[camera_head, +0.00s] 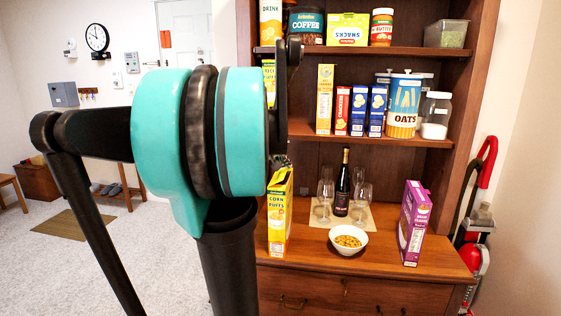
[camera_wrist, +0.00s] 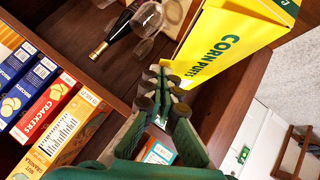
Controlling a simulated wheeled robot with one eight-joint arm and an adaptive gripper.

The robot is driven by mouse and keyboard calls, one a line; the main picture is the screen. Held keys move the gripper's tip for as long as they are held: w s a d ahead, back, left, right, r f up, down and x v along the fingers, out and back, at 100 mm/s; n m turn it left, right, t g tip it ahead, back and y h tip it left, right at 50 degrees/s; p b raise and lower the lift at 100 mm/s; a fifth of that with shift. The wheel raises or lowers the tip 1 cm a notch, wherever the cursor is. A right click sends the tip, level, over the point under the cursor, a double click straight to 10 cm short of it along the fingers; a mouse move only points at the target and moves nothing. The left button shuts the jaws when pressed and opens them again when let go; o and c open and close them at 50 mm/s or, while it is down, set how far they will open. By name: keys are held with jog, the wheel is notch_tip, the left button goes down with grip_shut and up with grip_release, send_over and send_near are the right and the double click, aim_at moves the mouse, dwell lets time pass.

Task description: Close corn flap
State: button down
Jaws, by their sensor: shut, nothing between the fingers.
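The yellow corn puffs box (camera_head: 278,225) stands at the left end of the hutch counter. It fills the upper right of the wrist view (camera_wrist: 225,45), tilted by the camera's angle. Its top end lies close to my gripper (camera_wrist: 166,84), and the flap's exact angle is hard to make out. My gripper is shut and empty, its fingertips right beside the yellow edge at the box top. I cannot tell whether they touch it. In the head view my arm largely hides the gripper, which is above the box.
A white cereal bowl (camera_head: 348,240), wine bottle (camera_head: 341,185) and glasses (camera_head: 324,198) stand right of the box. A purple box (camera_head: 411,225) stands at the counter's right. Above is a shelf (camera_head: 350,138) with boxes and an oats canister (camera_head: 404,105).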

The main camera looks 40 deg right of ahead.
jog(key=shift+s+d+f+m+t+y, duration=0.3)
jog(key=shift+f+t+y, duration=0.1)
jog(key=shift+f, duration=0.1)
jog(key=shift+s+d+f+m+t+y, duration=0.2)
jog(key=shift+s+f+m+t+y, duration=0.1)
jog(key=shift+f+t+y, duration=0.15)
jog(key=shift+s+d+f+m+t+y, duration=0.25)
jog(key=shift+f+m+t+y, duration=0.1)
jog(key=shift+f, duration=0.3)
